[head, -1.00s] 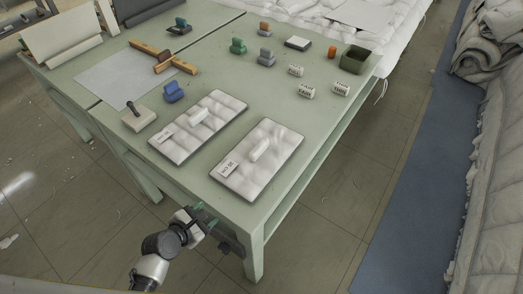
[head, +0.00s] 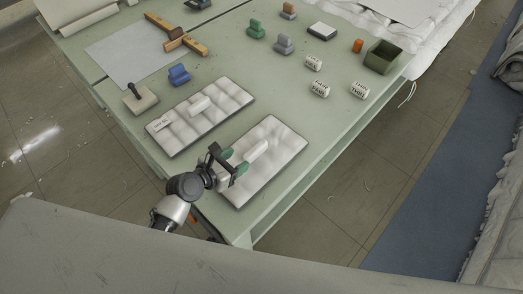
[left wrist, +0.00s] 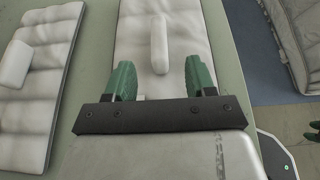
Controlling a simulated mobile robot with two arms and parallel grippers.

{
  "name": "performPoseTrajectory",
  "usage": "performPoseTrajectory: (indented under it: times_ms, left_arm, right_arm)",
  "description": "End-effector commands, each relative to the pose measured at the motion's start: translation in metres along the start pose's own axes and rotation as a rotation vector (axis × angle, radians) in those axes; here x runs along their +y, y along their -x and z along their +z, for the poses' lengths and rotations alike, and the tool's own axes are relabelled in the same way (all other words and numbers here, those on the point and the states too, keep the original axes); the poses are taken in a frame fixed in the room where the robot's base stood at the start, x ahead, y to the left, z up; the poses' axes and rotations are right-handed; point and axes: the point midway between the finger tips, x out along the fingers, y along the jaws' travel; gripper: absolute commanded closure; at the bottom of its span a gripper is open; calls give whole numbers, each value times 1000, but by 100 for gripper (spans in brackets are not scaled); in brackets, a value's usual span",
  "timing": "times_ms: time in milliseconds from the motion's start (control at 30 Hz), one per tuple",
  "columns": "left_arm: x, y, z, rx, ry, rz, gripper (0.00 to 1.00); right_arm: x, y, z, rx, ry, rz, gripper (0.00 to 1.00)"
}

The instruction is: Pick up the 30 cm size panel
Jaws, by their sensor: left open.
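The right-hand quilted white panel (head: 284,139), with a dark rim, lies flat near the table's front corner. It has a raised white grip bar (head: 256,151). Its label, in the earlier head view, seems to read 30; my gripper covers that end now. My left gripper (head: 234,162) is open over the panel's near end. In the left wrist view its green fingers (left wrist: 160,76) are apart, with the grip bar (left wrist: 159,44) ahead between their lines, not clasped. A second panel (head: 225,100) with a label lies to its left. A green sliver at that view's right edge may be my right gripper (left wrist: 314,133).
The green table (head: 330,130) also carries a blue block (head: 179,75), a white block with a dark handle (head: 140,98), several labelled white rolls (head: 320,89) and a dark green box (head: 384,57).

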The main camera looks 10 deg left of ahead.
Motion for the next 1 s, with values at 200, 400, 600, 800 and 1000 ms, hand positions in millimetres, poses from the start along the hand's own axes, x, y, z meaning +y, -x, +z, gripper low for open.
performPoseTrajectory:
  times_ms: [200, 400, 600, 800, 1000]
  left_arm:
    - [0, -31, 0, 0, -1, 0, 45]
    - [1, -48, -1, 1, -2, -1, 45]
    - [2, -78, -3, 0, -1, 0, 45]
    - [2, -86, -3, 1, -1, 1, 45]
    - [2, -86, -3, 1, -1, 1, 54]
  right_arm:
    - [-21, 0, 14, -20, -3, -27, 57]
    - [-24, 0, 14, -21, -1, -31, 57]
    - [-16, -2, 9, -13, 1, -21, 57]
    - [-13, -2, 8, -11, -1, -16, 57]
    - [-11, -2, 8, -10, -2, -14, 57]
